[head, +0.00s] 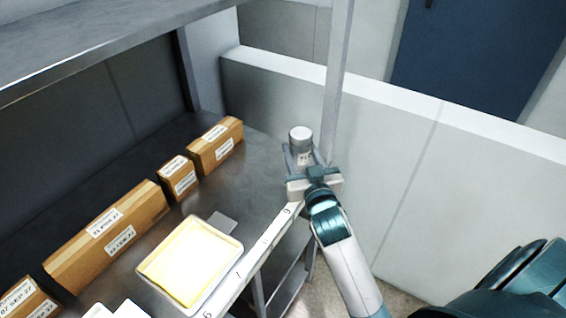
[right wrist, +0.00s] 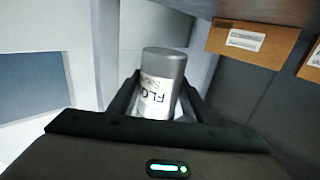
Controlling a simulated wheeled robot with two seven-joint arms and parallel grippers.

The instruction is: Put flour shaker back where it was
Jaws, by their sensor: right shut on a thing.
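The flour shaker (head: 301,136) is a grey cylinder with a pale top and a white label, upright near the right end of the metal shelf. My left gripper is not in view.
The metal shelf (head: 262,172) holds several labelled cardboard boxes (head: 215,146) along its back. A tray with a yellow sheet (head: 190,262) lies near its front edge. A shelf post (head: 337,80) stands just right of the shaker. An upper shelf (head: 90,40) overhangs the left side.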

